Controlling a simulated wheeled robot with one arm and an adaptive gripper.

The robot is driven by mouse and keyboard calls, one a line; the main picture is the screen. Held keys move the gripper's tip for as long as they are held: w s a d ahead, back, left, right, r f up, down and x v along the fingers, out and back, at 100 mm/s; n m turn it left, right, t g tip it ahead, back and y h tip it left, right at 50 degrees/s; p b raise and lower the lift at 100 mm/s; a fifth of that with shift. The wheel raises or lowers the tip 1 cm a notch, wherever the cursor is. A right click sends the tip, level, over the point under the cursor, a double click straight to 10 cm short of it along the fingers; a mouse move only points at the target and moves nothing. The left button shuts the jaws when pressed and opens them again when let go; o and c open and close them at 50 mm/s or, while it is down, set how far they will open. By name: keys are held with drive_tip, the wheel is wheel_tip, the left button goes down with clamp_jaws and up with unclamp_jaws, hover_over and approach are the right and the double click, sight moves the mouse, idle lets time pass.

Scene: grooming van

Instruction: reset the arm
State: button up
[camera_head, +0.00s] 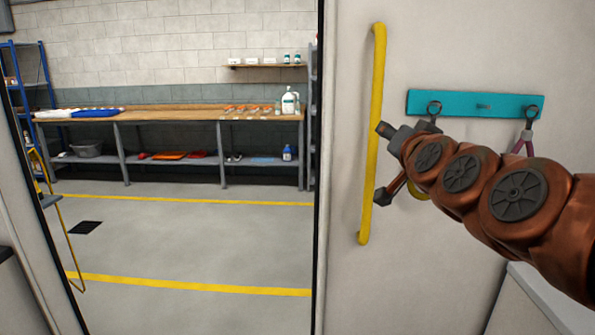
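My arm reaches in from the right edge, with copper-coloured links and dark round joint caps. My gripper (384,164) is at its far end, in front of the white wall panel and beside the yellow grab handle (375,95). Its two dark fingertips are spread apart, one above the other, with nothing seen between them. The upper tip looks close to the handle; I cannot tell whether they touch.
A teal hook rail (470,104) is behind my arm, with a purple strap (523,143) hanging from it. A pale surface (545,305) is at lower right.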

drive_tip(key=s+a+f+n+g+y+p, duration=0.1)
drive_tip(key=s+a+f+n+g, duration=0.2)
drive_tip(key=s+f, duration=0.5)
drive_tip(key=s+a+f+n+g+y+p, duration=0.15)
drive_tip(key=s+a+f+g, duration=0.35)
drive_tip(key=f, duration=0.7)
drive_tip(key=s+d+f+g+h, duration=0.1)
drive_tip(key=s+f+g, duration=0.3)
drive_tip(key=s, duration=0.4)
drive_tip(key=s+d+f+n+g+h+p, duration=0.1)
drive_tip(key=s+d+f+g, duration=0.2)
drive_tip(key=s, duration=0.6)
drive_tip(key=s+d+f+g+h+p, duration=0.1)
drive_tip(key=s+d+f+g, duration=0.2)
drive_tip(key=s, duration=0.6)
drive_tip(key=shift+f+g, duration=0.8)
drive_tip(key=shift+f, duration=0.1)
drive_tip(key=shift+d, duration=0.2)
